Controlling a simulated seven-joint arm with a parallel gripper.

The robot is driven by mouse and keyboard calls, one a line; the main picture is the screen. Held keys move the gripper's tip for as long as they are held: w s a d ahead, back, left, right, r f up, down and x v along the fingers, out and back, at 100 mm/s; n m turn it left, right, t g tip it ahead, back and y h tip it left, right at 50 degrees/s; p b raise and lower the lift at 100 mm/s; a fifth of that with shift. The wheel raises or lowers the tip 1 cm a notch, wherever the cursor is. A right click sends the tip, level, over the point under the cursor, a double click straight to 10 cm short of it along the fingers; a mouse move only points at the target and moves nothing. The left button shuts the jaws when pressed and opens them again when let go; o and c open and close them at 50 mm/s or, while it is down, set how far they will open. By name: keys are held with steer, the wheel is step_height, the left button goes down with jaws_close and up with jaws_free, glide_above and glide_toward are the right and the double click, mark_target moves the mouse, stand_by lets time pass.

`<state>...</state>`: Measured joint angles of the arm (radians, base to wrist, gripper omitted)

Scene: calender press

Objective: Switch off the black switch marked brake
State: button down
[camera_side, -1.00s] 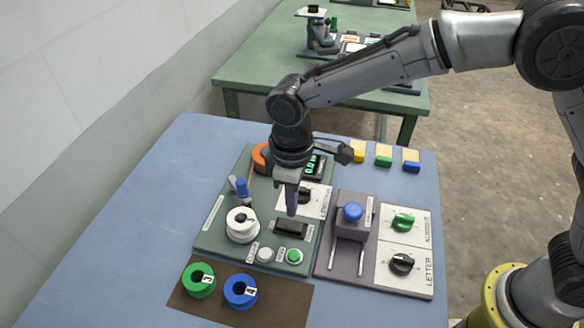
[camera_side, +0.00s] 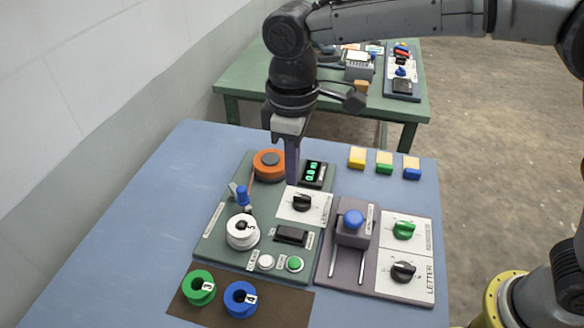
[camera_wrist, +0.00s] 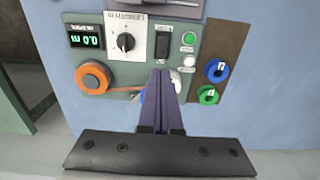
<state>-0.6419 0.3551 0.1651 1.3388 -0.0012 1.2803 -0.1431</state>
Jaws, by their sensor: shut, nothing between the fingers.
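The black rocker switch (camera_side: 291,235) lies on the green panel (camera_side: 225,258), with small labels beside it that I cannot read clearly. It also shows in the wrist view (camera_wrist: 154,42), beyond the fingertips. Which way the rocker is tilted is hard to tell. My gripper (camera_side: 292,182) is shut and empty, pointing down. It hangs above the panel, farther back than the switch and apart from it. In the wrist view my closed fingers (camera_wrist: 161,76) cover part of the panel.
Near the switch are a black knob (camera_side: 302,202), a white button (camera_side: 265,262), a green button (camera_side: 294,264) and a white spool (camera_side: 242,232). An orange wheel (camera_side: 269,165) and a digital display (camera_side: 313,173) stand behind. A blue-topped lever block (camera_side: 352,228) is at right.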

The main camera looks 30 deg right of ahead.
mark_target(281, 230)
steer(key=shift+w+a+r, duration=0.1)
steer(key=shift+w+a, duration=0.2)
steer(key=shift+a, duration=0.2)
steer(key=shift+w+a, duration=0.3)
steer(key=shift+a, duration=0.2)
step_height(281, 230, down, 14)
steer(key=shift+r, duration=0.25)
steer(key=shift+f, duration=0.3)
steer(key=shift+w+a+f, duration=0.1)
steer(key=shift+f, duration=0.15)
steer(key=shift+r, duration=0.1)
